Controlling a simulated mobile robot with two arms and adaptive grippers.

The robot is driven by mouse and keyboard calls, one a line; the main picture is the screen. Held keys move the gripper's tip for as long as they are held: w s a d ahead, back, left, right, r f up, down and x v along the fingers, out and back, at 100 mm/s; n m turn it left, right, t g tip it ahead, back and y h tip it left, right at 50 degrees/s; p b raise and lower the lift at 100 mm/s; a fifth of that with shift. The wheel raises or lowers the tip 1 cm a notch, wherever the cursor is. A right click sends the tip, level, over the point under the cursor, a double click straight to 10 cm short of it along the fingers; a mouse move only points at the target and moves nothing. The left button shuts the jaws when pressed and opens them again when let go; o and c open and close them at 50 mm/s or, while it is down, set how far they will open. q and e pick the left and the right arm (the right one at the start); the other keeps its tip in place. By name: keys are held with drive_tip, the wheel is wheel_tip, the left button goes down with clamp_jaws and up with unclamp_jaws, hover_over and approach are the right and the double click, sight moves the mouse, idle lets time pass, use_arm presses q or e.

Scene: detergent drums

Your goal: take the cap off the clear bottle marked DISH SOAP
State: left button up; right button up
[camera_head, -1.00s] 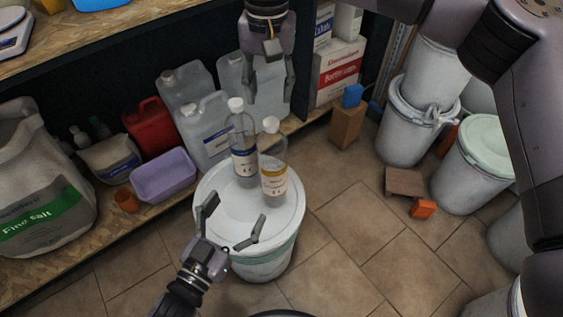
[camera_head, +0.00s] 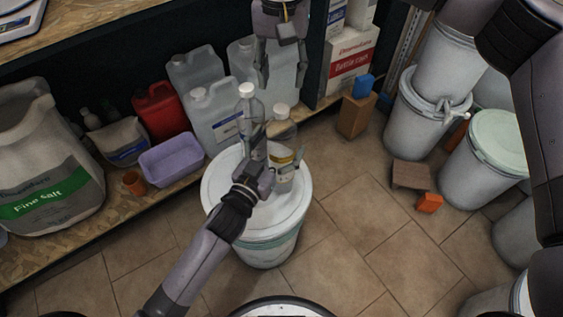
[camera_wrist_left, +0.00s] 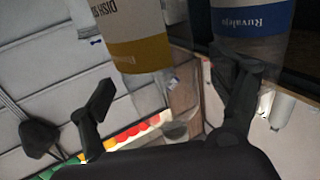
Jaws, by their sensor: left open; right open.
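The clear DISH SOAP bottle (camera_head: 284,131) has a yellow label and a white cap. It stands upright on the white drum lid (camera_head: 225,190). In the left wrist view the bottle (camera_wrist_left: 140,45) shows between the fingers, label readable in part. My left gripper (camera_head: 280,148) is open, its fingers on either side of the bottle at label height; I cannot tell whether they touch it. It partly hides the label. My right gripper (camera_head: 282,84) is open and empty, above and beyond the bottles.
A second clear bottle (camera_head: 247,107) with a white cap and blue label stands close left; it also shows in the left wrist view (camera_wrist_left: 250,20). Jugs (camera_head: 213,115) and a purple tub (camera_head: 171,160) line the shelf behind. White drums (camera_head: 428,120) stand right. Floor in front is clear.

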use_arm(q)
drive_tip(key=shift+x, duration=0.8)
